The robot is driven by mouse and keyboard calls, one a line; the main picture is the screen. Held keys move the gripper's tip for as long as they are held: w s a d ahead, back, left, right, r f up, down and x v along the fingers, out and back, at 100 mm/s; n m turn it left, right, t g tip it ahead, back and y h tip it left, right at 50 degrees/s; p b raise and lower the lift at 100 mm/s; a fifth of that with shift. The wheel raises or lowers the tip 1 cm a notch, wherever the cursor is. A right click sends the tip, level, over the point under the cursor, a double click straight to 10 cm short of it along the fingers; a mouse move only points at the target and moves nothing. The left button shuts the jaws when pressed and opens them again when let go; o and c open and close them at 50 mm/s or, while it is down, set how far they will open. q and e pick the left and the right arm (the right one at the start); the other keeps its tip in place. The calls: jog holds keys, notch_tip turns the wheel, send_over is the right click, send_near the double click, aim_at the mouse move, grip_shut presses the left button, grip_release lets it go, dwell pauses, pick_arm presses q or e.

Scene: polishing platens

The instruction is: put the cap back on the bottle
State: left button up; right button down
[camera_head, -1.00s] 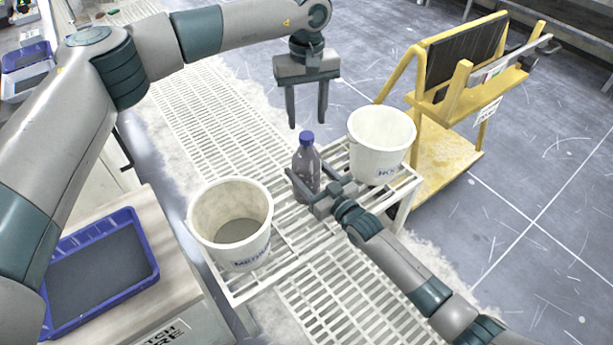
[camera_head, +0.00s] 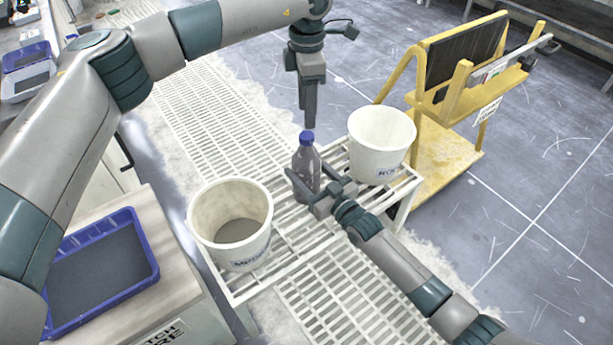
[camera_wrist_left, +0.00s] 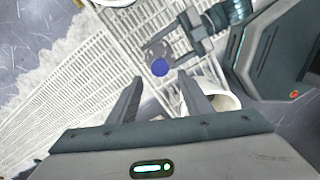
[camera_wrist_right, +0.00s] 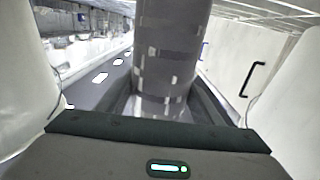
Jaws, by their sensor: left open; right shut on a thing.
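A grey translucent bottle (camera_head: 306,170) stands upright on a white slatted stand, with a blue cap (camera_head: 307,138) at its top. Whether the cap is screwed down cannot be told. My right gripper (camera_head: 307,187) is shut around the bottle's body; the body also fills the middle of the right wrist view (camera_wrist_right: 168,55). My left gripper (camera_head: 308,122) is open, points down and is empty just above the cap. In the left wrist view the cap (camera_wrist_left: 160,68) shows beyond the gap between the open fingers (camera_wrist_left: 160,88).
White buckets stand on the stand (camera_head: 290,262) on both sides of the bottle: one front left (camera_head: 205,225), one back right (camera_head: 377,160). A yellow trolley (camera_head: 445,150) stands to the right. A blue tray (camera_head: 145,270) lies on a bench at lower left.

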aim_at(306, 135)
pick_arm(q)
jog(key=n, duration=0.4)
jog(key=shift+r+n, duration=0.3)
jog(key=shift+n, duration=0.1)
jog(key=n, duration=0.4)
jog(key=shift+r+n, duration=0.3)
jog(key=shift+n, duration=0.1)
jog(key=shift+f, duration=0.1)
jog(key=shift+f, duration=3.9)
jog(key=shift+c, duration=0.7)
jog(key=c, duration=1)
jog(key=shift+o, duration=0.2)
jog(key=o, duration=1.2)
jog(key=shift+r, duration=0.1)
